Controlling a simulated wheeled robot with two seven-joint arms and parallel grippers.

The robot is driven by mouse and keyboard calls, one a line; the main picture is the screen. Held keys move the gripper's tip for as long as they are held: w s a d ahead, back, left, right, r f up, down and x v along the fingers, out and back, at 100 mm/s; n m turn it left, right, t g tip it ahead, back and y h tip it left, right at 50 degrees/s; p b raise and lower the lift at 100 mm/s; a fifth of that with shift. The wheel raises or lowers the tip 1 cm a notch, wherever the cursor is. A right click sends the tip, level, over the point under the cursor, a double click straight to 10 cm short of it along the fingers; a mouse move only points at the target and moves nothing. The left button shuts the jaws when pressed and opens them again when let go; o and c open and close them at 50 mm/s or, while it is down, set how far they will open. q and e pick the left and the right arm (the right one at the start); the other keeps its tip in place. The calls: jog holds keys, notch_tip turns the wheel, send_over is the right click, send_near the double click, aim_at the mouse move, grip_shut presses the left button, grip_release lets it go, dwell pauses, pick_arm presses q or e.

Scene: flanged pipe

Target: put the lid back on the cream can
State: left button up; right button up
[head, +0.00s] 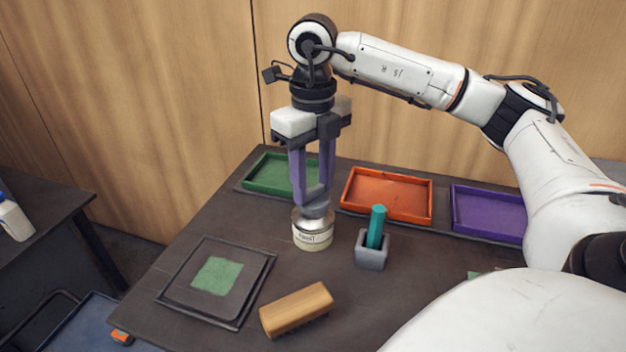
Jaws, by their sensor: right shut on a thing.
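The cream can (313,236) stands upright on the dark table, with a dark-lettered label on its front. My right gripper (315,196) points straight down directly above the can. Its purple fingers are shut on the grey lid (316,210), which is at the can's top. The fingers partly hide the lid, and I cannot tell whether it is fully seated or just above the rim. My left gripper is out of view.
Green (268,178), orange (388,196) and purple (487,214) trays line the back. A grey holder (371,256) with a teal-handled item (376,226) stands right of the can.

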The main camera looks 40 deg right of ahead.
dwell(0.4)
jog(key=o, duration=1.6)
jog(key=shift+c, duration=0.2)
jog(key=shift+r, duration=0.15)
jog(key=shift+r+p, duration=2.95)
jog(key=shift+r, duration=0.45)
grip_shut()
jog(key=shift+f, duration=0.3)
